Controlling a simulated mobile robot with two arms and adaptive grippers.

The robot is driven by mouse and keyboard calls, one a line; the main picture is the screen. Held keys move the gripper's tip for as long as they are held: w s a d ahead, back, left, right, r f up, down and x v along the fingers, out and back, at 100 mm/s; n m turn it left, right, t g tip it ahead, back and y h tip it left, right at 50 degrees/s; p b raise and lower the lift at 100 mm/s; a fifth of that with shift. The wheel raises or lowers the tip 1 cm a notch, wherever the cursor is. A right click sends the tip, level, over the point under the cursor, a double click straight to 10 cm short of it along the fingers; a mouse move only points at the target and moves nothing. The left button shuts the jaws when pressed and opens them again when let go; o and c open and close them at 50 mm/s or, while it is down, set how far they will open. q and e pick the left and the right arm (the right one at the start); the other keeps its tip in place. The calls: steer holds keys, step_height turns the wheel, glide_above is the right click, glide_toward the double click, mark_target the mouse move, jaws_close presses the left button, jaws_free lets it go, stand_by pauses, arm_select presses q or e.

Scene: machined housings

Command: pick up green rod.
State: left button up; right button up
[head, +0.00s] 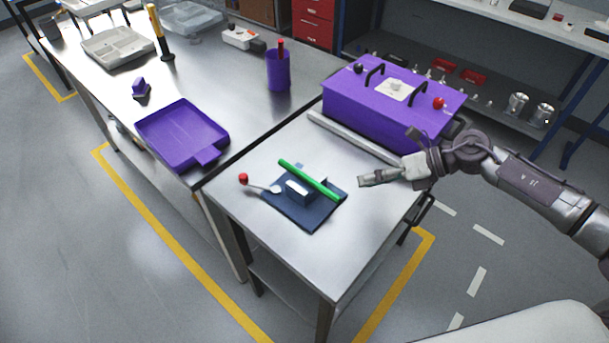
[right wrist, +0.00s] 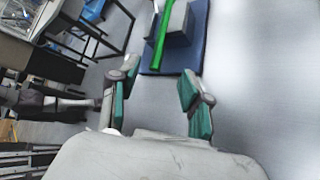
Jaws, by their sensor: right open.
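A green rod (head: 309,180) lies slanted across a small metal block (head: 298,190) on a dark blue mat (head: 306,218) on the near metal table. My right gripper (head: 362,181) is to the right of the mat, apart from the rod. In the right wrist view the green rod (right wrist: 161,38) shows at the top, beyond the open, empty fingers of my right gripper (right wrist: 158,92). The block (right wrist: 178,20) and blue mat (right wrist: 197,50) show there too. My left gripper is not in view.
A purple housing (head: 390,110) with black handles stands behind the mat, with a grey bar (head: 350,136) before it. A red-tipped spoon-like piece (head: 258,184) lies left of the mat. A purple tray (head: 183,132) is on the left table. The table's front is clear.

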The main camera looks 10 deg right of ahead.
mark_target(308, 180)
steer(key=x, duration=0.3)
steer(key=shift+a+r+p, duration=0.1)
steer(key=shift+r+p, duration=0.05)
steer(key=shift+p, duration=0.15)
steer(key=shift+p+x, duration=0.4)
steer(key=shift+x, duration=0.7)
steer(key=x, duration=0.1)
steer(key=p+x, duration=0.1)
steer(key=x, duration=0.1)
steer(key=shift+w+a+r+p, duration=0.1)
steer(key=shift+w+a+p, duration=0.2)
steer(key=shift+w, duration=0.15)
steer(key=shift+w+a+f, duration=0.1)
steer(key=shift+a+f, duration=0.1)
steer(key=shift+f, duration=0.05)
steer(key=shift+a+f, duration=0.1)
steer(key=shift+c, duration=0.2)
steer(key=c, duration=0.5)
steer(key=shift+c, duration=1.4)
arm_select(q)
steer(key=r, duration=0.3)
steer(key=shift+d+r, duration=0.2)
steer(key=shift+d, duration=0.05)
arm_select(e)
jaws_close()
